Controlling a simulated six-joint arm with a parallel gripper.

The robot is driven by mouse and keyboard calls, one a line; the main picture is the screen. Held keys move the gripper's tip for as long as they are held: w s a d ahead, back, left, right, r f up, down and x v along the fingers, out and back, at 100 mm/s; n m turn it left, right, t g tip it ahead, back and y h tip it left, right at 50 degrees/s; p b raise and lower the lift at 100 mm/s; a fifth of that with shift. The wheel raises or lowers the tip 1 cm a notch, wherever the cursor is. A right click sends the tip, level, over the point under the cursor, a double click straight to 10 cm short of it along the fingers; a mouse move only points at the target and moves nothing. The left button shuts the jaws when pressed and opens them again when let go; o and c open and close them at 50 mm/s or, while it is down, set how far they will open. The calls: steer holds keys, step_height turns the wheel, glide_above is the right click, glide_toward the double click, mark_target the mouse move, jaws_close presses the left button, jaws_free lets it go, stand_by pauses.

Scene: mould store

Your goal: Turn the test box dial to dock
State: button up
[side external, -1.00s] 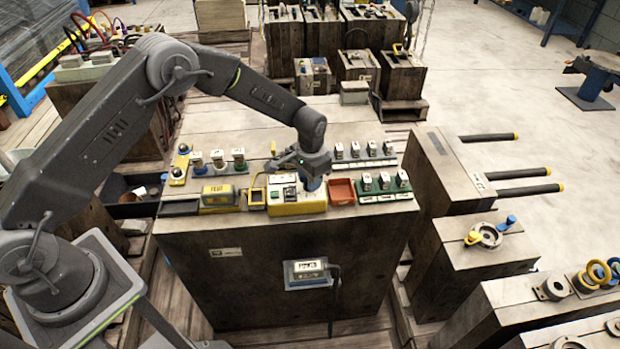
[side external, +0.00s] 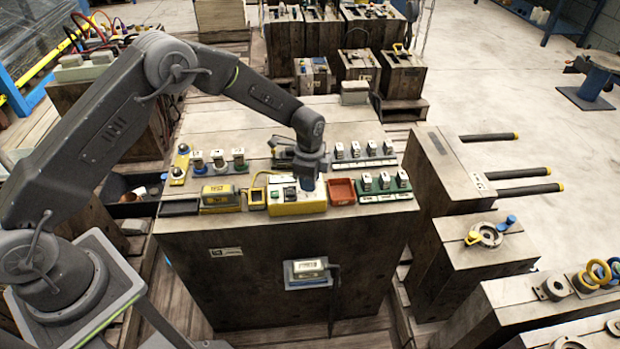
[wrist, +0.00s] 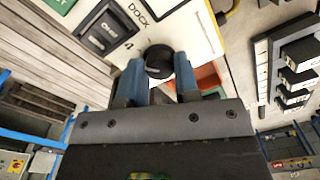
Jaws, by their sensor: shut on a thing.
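The test box (side external: 285,209) is a yellow box with a white top on the front of the wooden block. In the wrist view its white top (wrist: 205,22) carries a DOCK label (wrist: 141,12) and a dark rocker switch (wrist: 101,27). The black round dial (wrist: 158,54) sits on this top, near its edge. My gripper (wrist: 158,75) has its two blue fingers closed on opposite sides of the dial. In the side view my gripper (side external: 307,183) points down onto the right part of the box and hides the dial. I cannot tell which label the dial points to.
A red-orange tray (side external: 342,190) stands right of the test box, with a green rack of several modules (side external: 385,196) beyond it. A yellow-framed item (side external: 257,196) and a yellow TEST unit (side external: 220,198) stand to the left. A lever hangs from the block's front.

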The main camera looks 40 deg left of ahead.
steer(key=m, duration=0.4)
steer(key=shift+m, duration=2.9)
steer(key=o, duration=0.7)
steer(key=shift+c, duration=0.2)
steer(key=shift+r, duration=0.15)
step_height(320, 180, up, 14)
steer(key=shift+s, duration=0.15)
steer(key=shift+a+f, duration=0.1)
steer(key=shift+f, duration=0.1)
